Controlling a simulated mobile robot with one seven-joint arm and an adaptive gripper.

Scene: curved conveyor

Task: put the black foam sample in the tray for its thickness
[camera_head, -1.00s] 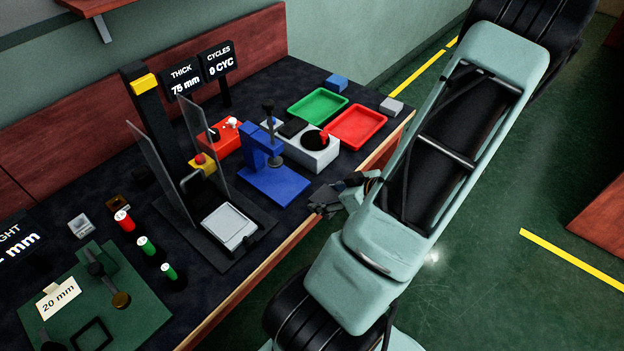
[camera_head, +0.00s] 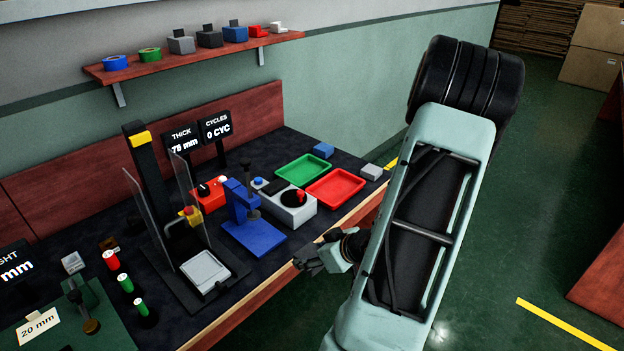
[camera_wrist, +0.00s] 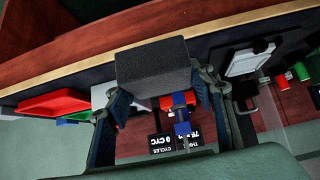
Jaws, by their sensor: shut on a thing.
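My gripper (camera_head: 312,260) is beside the bench's front edge in the head view, in front of the blue press. In the wrist view it is shut on the black foam sample (camera_wrist: 153,63), a dark block between the two fingers. A green tray (camera_head: 303,168) and a red tray (camera_head: 336,186) lie at the bench's right end, and both look empty. The red tray also shows in the wrist view (camera_wrist: 55,102). A THICK display (camera_head: 184,142) reads about 75 mm.
A blue press (camera_head: 250,225) and a grey box with a black dial (camera_head: 290,207) stand before the trays. A clear-walled station (camera_head: 204,272) is left of them. A blue block (camera_head: 323,150) and grey block (camera_head: 372,172) sit beside the trays. A CYCLES display (camera_head: 217,127) reads 0 CYC.

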